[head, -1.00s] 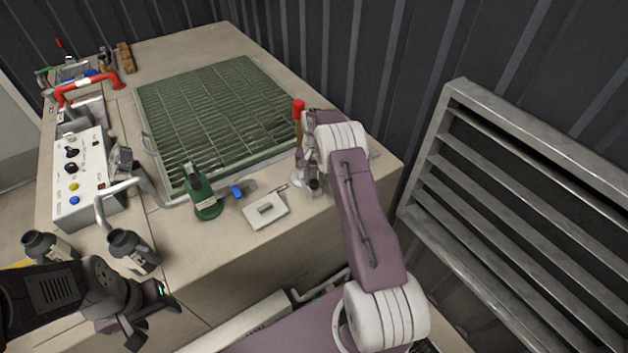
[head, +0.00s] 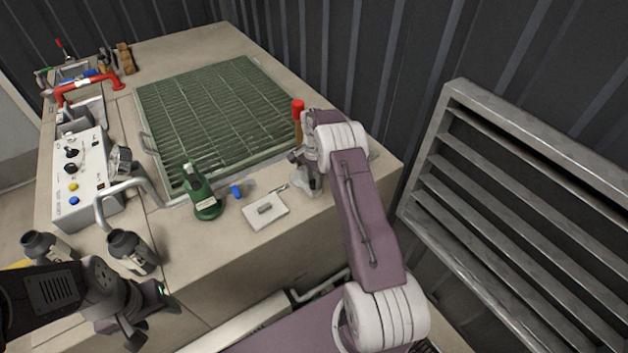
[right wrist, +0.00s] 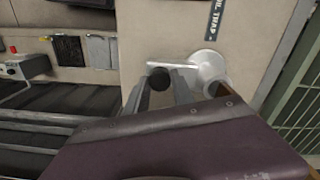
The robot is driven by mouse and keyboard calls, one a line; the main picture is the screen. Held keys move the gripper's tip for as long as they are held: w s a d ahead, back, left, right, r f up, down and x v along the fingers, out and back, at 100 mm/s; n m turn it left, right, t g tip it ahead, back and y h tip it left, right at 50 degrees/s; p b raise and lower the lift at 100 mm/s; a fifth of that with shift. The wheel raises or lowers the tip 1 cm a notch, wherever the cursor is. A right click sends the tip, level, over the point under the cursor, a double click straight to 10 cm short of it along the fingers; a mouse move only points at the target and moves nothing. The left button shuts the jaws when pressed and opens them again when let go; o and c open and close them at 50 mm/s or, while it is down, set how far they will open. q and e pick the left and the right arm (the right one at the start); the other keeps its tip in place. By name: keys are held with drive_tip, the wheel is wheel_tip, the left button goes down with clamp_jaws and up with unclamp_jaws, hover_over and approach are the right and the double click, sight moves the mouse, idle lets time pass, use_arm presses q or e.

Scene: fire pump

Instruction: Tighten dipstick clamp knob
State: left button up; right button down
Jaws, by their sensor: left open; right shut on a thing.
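In the right wrist view, a dark round knob (right wrist: 160,78) sits between the two grey fingers of my right gripper (right wrist: 160,92), which is shut on it. Behind it a light metal bar leads to a pale round flange (right wrist: 208,68) on the beige surface. In the head view my right gripper (head: 304,168) is at the near right edge of the beige housing top, below a red-topped upright piece (head: 298,108); my wrist hides the knob there. My left gripper (head: 152,316) is open and empty at the lower left, away from the housing top.
A green grating (head: 215,110) lies behind. A control box (head: 82,180) stands left. A louvred metal panel (head: 520,190) rises at right.

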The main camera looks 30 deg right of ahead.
sight(312, 183)
drive_tip(key=shift+w+r, duration=0.1)
drive_tip(key=c, duration=1.1)
unclamp_jaws()
wheel_tip(312, 183, up, 9)
drive_tip(key=shift+b, duration=0.45)
drive_tip(key=s+a+r+n, duration=0.3)
drive_tip(key=s+a+n, duration=0.5)
drive_tip(key=s+a, duration=0.35)
drive_tip(key=s+a+n, duration=0.1)
drive_tip(key=s, duration=0.3)
drive_tip(key=s+a+f+n, duration=0.1)
drive_tip(key=s+n, duration=0.1)
drive_tip(key=s, duration=0.3)
drive_tip(key=s+a+n+t, duration=0.1)
drive_tip(key=s+n, duration=0.1)
drive_tip(key=s, duration=0.3)
drive_tip(key=shift+a+f, duration=0.2)
drive_tip(key=shift+a, duration=0.2)
